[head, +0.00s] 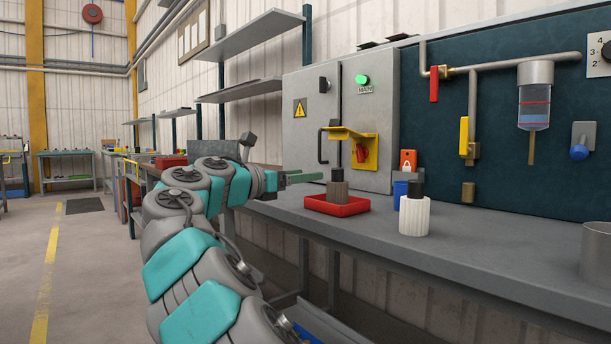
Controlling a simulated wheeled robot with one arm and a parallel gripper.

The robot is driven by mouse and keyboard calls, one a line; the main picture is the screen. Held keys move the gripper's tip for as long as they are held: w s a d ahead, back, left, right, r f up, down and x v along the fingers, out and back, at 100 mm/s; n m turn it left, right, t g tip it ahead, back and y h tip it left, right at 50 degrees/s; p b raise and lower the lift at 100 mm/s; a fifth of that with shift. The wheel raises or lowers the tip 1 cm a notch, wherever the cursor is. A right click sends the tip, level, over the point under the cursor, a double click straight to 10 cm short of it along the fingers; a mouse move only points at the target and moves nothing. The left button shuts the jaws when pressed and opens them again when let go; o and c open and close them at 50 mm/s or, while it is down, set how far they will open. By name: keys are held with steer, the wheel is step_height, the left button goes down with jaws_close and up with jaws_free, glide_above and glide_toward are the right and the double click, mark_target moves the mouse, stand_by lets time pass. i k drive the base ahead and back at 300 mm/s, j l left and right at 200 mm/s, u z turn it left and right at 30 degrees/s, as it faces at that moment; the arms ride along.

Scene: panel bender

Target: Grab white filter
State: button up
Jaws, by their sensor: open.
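A blue object (400,193) stands right behind the white filter, partly hidden. An orange lock-marked item (408,160) is behind it. A grey electrical cabinet (370,130) backs the bench. A metal container (596,255) stands at the right edge.

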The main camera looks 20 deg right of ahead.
mark_target(414, 207)
steer(key=k+l+u, duration=0.75)
steer(key=k, duration=0.25)
steer(key=l, duration=0.1)
